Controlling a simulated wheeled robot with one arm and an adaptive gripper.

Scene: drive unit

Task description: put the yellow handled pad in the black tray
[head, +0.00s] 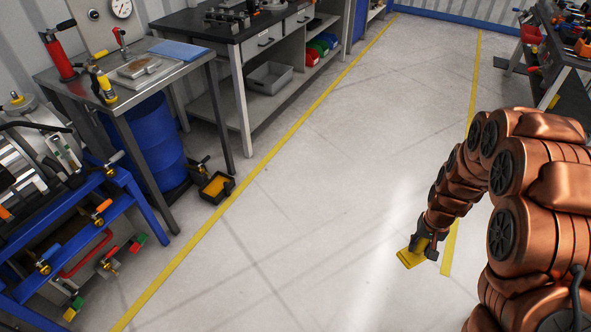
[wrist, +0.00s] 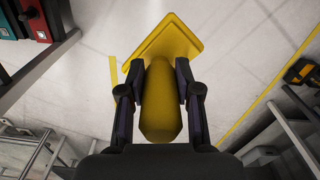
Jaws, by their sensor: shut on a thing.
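The yellow handled pad (wrist: 165,45) is in my gripper (wrist: 160,88). In the wrist view the two dark fingers press on both sides of its thick rounded yellow handle, and the flat square plate points away from me. In the head view the pad (head: 410,258) hangs over open floor at the end of my copper arm, with my gripper (head: 427,243) just above it. A black tray (head: 229,190) with a yellow-orange inside sits on the floor by the metal table's legs, left of the pad and well apart from it.
A blue rack (head: 75,240) of clamps is at the left. A dark-topped bench (head: 240,25) stands further back.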

